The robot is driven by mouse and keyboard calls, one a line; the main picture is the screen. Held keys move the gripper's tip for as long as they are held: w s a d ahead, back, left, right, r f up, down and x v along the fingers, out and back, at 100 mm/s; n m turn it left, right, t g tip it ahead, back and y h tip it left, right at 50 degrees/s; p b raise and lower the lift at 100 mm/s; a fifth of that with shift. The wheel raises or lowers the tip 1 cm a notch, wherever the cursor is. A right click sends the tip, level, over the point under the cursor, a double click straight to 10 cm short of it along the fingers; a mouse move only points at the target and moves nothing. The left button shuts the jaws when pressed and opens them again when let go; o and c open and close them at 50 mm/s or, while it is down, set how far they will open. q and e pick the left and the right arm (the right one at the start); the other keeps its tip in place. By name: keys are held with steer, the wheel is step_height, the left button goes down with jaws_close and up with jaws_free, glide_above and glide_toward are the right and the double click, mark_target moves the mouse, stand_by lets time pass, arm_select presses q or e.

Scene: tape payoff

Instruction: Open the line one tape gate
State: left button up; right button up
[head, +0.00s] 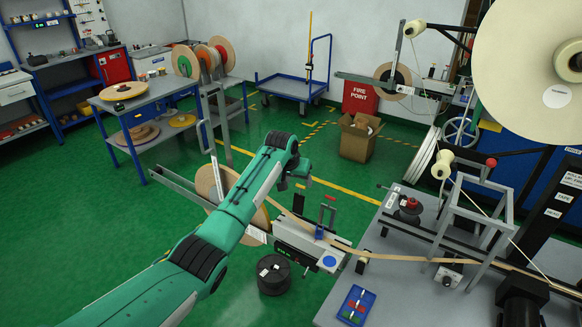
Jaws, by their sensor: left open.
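A tan tape (400,258) runs from a large tan reel (207,183), partly hidden behind my left arm, through a pale guide unit (300,243) and on to the right over the grey bench. A small clamp with a red-topped lever and blue base (320,231) stands upright on this unit at the tape; it looks like the tape gate, but I cannot read a line number. Whether it is open or shut is too small to tell. My left gripper (301,183) is open and empty, up and left of the clamp and apart from it in the picture. My right gripper is out of view.
A black spool (273,273) sits below the guide unit. A metal frame (470,225) and a blue tray (356,305) stand on the grey bench (395,285). A cardboard box (357,140) is on the floor behind. Green floor (70,220) is clear at left.

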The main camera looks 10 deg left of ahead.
arm_select(q)
steer(key=b+v, duration=0.2)
steer(key=v, duration=0.7)
steer(key=shift+s+r, duration=0.2)
steer(key=shift+r, duration=0.1)
steer(key=shift+f, duration=0.1)
